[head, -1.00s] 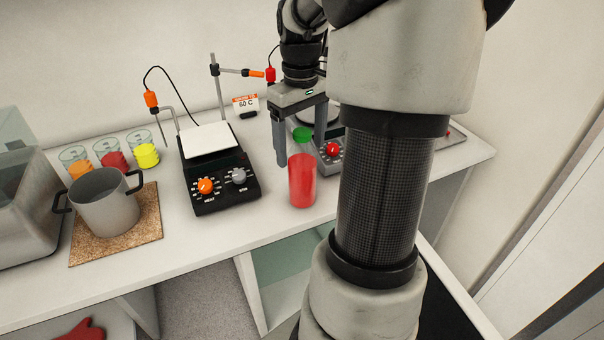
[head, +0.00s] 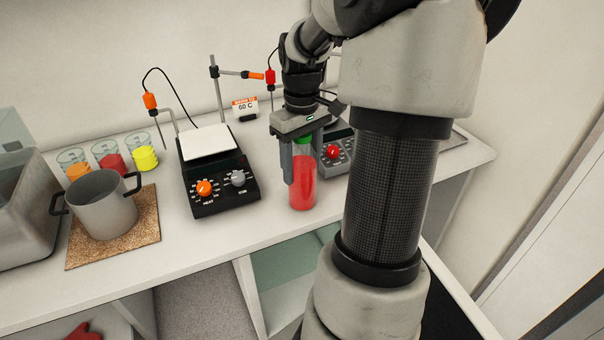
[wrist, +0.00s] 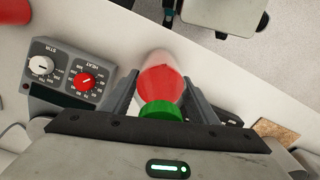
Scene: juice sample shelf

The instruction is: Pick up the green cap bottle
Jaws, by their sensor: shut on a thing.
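The green cap bottle (head: 303,190) is clear with red liquid inside and stands upright on the white bench near its front edge. Its green cap shows just below my gripper's palm. My gripper (head: 302,172) points down over the bottle with its fingers at the bottle's sides. In the wrist view, the bottle (wrist: 160,82) with its green cap (wrist: 160,111) lies between the two fingers, and my gripper (wrist: 158,92) is shut on it. The bottle's base appears to rest on the bench; I cannot tell if it is lifted at all.
A black hotplate (head: 222,190) with an orange knob stands left of the bottle. A second hotplate with a red knob (head: 333,152) is close behind it on the right. A metal pot (head: 103,210) sits on a cork mat (head: 145,232) at the left. Several beakers of coloured liquid stand behind the pot.

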